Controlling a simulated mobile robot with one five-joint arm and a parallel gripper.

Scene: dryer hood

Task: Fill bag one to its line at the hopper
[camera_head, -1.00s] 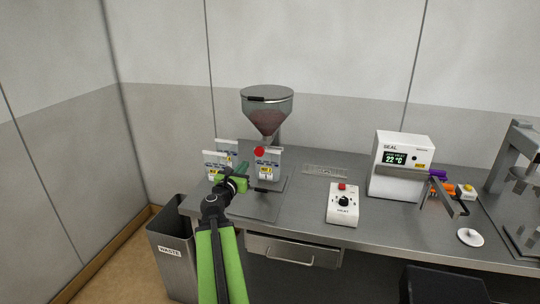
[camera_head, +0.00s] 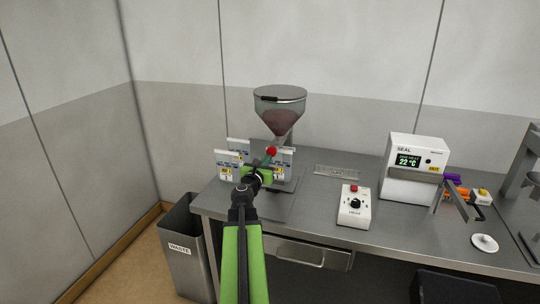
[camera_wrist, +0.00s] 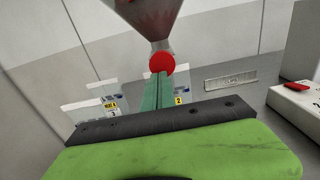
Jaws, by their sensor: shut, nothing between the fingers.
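The hopper (camera_head: 279,106) stands at the back of the bench, with dark reddish contents in its clear cone. A red ball knob (camera_head: 271,152) is at its lower outlet; it also shows in the wrist view (camera_wrist: 162,63). My gripper (camera_head: 267,161) is shut and empty, its green fingertips (camera_wrist: 155,88) just below the knob; I cannot tell whether they touch. A white bag (camera_head: 287,163) stands under the outlet, partly hidden by my gripper; its yellow label (camera_wrist: 178,100) seems to read 2. More white bags (camera_head: 227,165) stand to the left. Bag one and its fill line cannot be made out.
A white control box (camera_head: 354,208) with a red button and dial stands to the right, then the sealer (camera_head: 413,170) reading 22 °C. A grey waste bin (camera_head: 188,252) stands left of the bench. The bench front between hopper and control box is mostly clear.

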